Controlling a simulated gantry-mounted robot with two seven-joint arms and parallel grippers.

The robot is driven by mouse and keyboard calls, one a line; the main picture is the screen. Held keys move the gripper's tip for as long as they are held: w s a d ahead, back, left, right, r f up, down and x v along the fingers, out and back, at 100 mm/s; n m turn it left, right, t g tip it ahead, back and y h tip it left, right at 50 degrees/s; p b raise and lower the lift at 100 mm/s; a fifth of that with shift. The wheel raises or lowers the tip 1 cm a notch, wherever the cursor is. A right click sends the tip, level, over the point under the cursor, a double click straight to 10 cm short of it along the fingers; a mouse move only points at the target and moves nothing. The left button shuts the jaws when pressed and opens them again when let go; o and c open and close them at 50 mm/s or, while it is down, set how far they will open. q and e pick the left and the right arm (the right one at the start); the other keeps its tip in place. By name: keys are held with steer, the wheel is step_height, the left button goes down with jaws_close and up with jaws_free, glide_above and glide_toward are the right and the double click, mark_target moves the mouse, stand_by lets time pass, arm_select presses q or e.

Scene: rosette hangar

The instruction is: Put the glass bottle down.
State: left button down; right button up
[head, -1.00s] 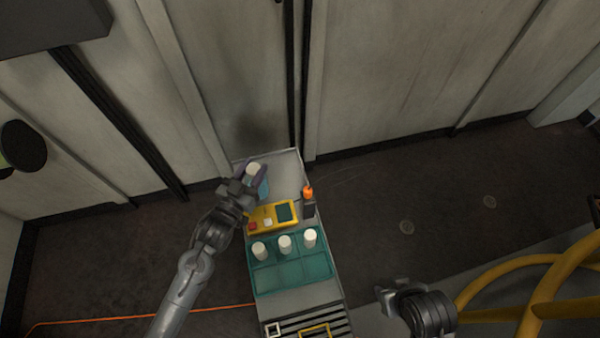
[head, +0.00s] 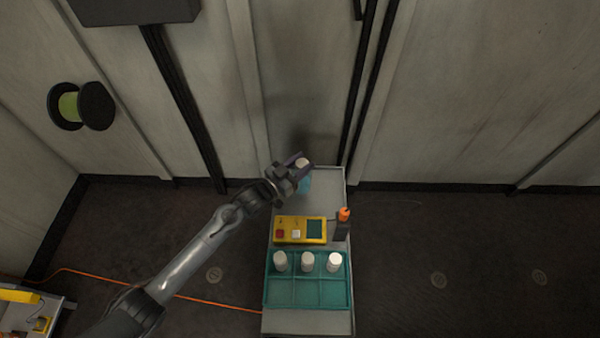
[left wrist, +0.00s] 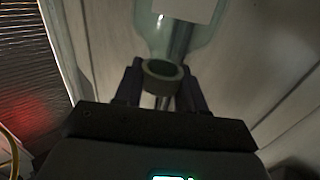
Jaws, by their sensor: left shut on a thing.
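The glass bottle (left wrist: 188,40) is pale green, see-through, with a white label. In the left wrist view its open neck faces the camera, between the two dark fingers of my left gripper (left wrist: 162,82). In the head view my left gripper (head: 298,166) is at the far end of a grey cart (head: 328,182) and is shut on the bottle. Part of the bottle shows bluish (head: 304,185) below the fingers. The fingers hide much of it, and I cannot tell whether its base touches the cart top. My right gripper is out of view.
On the cart are a yellow box (head: 290,222) with buttons, an orange-topped dark tool (head: 343,216), and a teal divided tray (head: 306,293). Three white containers (head: 307,261) stand in its far row; its near row is empty. A wall stands behind the cart.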

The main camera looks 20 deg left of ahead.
arm_select(q)
steer(key=shift+w+a+f, duration=0.4)
steer(key=shift+f+b, duration=0.75)
steer(key=shift+f, duration=1.1)
steer(key=shift+f, duration=0.15)
steer(key=c, duration=0.7)
jaws_free()
steer(key=shift+o, duration=0.2)
steer(key=p+v, duration=0.2)
steer(key=v, duration=1)
steer(key=shift+p, duration=0.4)
